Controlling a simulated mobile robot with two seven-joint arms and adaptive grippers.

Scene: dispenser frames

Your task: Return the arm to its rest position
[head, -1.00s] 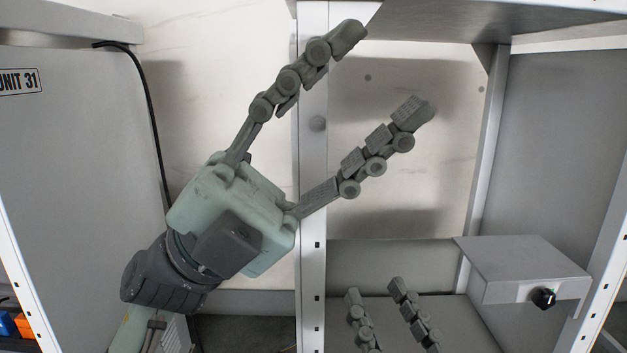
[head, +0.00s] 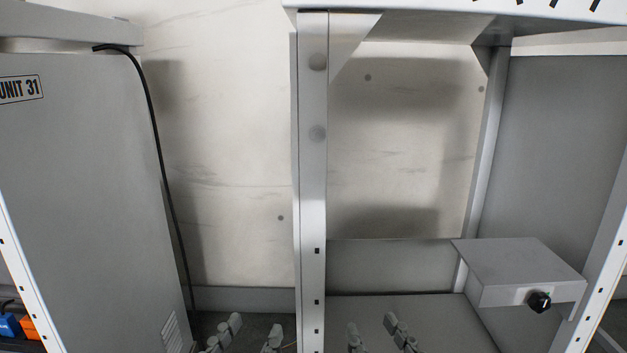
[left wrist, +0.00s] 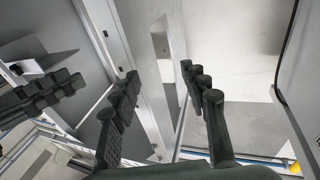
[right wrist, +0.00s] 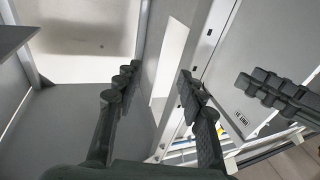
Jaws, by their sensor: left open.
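My left gripper (head: 255,325) shows only as fingertips at the bottom edge of the head view, left of the upright post. Its two fingers stand apart with nothing between them, as the left wrist view also shows (left wrist: 159,71). My right gripper (head: 371,323) shows as two fingertips at the bottom edge, right of the post. Its fingers are spread and empty in the right wrist view (right wrist: 157,72). Each wrist view shows the other gripper at its outer side. The rest of both arms is hidden below the head view.
A white upright post (head: 312,200) stands in the middle. A grey box with a black knob (head: 540,302) juts out at the right. A grey cabinet panel marked UNIT 31 (head: 85,200) and a black cable (head: 160,160) are at left. The space before the wall is clear.

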